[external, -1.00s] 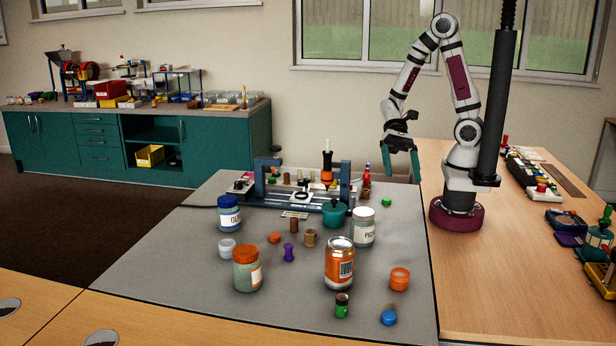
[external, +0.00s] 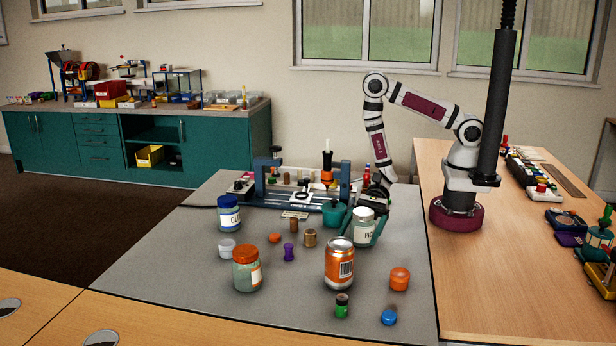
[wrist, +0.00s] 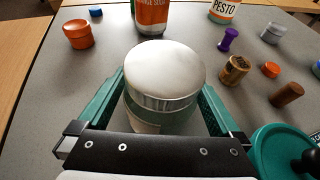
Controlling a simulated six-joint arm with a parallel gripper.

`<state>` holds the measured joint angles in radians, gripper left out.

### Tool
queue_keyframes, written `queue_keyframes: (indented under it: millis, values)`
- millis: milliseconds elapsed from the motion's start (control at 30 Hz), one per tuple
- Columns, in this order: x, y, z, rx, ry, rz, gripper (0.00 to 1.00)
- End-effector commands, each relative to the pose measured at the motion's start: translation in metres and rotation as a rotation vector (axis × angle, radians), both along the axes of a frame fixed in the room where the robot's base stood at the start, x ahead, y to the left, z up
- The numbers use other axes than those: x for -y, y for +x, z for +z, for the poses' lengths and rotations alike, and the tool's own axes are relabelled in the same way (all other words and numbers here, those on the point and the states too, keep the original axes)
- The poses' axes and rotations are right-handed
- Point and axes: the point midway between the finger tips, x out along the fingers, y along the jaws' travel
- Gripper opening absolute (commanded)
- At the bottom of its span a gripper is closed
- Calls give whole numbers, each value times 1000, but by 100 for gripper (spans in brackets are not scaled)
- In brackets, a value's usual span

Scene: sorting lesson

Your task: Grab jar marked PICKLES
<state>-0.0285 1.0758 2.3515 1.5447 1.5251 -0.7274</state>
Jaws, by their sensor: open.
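The jar with a white lid and a label starting "PIC" (external: 362,229) stands upright on the grey mat, right of centre in the external view. In the wrist view its white lid (wrist: 163,75) fills the middle. My gripper (external: 368,235) is lowered around this jar. In the wrist view its two green fingers (wrist: 160,105) stand open, one on each side of the jar, with small gaps visible near the lid. The rest of the label is hidden by a finger in the external view.
An orange can (external: 339,264) stands just in front of the jar. A teal pot (external: 333,213) sits close by on its left. A jar with a blue lid (external: 229,214) and one with an orange lid (external: 247,268) stand further left. Small lids and pegs lie between them.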

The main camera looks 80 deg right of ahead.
Motion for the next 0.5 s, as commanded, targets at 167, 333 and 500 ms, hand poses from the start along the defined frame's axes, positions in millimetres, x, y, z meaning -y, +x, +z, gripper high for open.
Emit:
queue_keyframes:
  millis: [167, 333, 500]
  values:
    - [-4, 1, -1, -1, 0, -1, 100]
    - [-3, 1, -1, -1, 0, -1, 82]
    - [-3, 1, -1, -1, 0, -1, 51]
